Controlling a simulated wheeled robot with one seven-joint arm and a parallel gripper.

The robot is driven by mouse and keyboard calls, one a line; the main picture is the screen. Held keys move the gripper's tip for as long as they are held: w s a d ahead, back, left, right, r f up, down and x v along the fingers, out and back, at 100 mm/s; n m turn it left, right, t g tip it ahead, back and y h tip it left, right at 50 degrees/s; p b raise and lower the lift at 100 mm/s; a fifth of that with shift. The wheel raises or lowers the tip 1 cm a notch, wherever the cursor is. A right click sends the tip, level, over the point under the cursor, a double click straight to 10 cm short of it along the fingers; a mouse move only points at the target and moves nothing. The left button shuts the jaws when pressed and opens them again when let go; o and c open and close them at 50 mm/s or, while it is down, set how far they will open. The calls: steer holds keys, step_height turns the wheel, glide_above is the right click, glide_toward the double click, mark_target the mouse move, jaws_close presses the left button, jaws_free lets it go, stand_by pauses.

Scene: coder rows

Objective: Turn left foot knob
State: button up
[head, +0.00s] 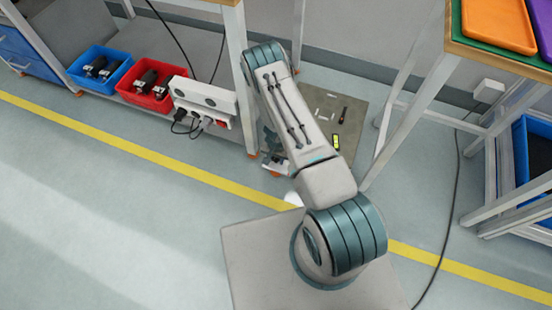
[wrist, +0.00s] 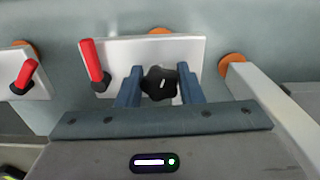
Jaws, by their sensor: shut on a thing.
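The black lobed knob (wrist: 159,83) with a white mark sits at the lower edge of a white plate (wrist: 188,52) in the wrist view. My gripper (wrist: 160,76) has its two blue fingers on either side of the knob and is shut on it. The fingers hide parts of the knob's sides.
A red-handled lever (wrist: 93,62) stands left of the knob, and another red lever (wrist: 25,77) is farther left. Orange discs show around the plates. A white leg (wrist: 275,120) runs close on the right. A red bin (head: 150,92) and blue bin (head: 90,75) sit left.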

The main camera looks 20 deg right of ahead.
steer(key=shift+n+b, duration=0.7)
steer(key=shift+n, duration=1.7)
steer(key=o, duration=1)
steer(key=shift+c, duration=0.2)
step_height(320, 180, up, 14)
steer(key=p, duration=0.5)
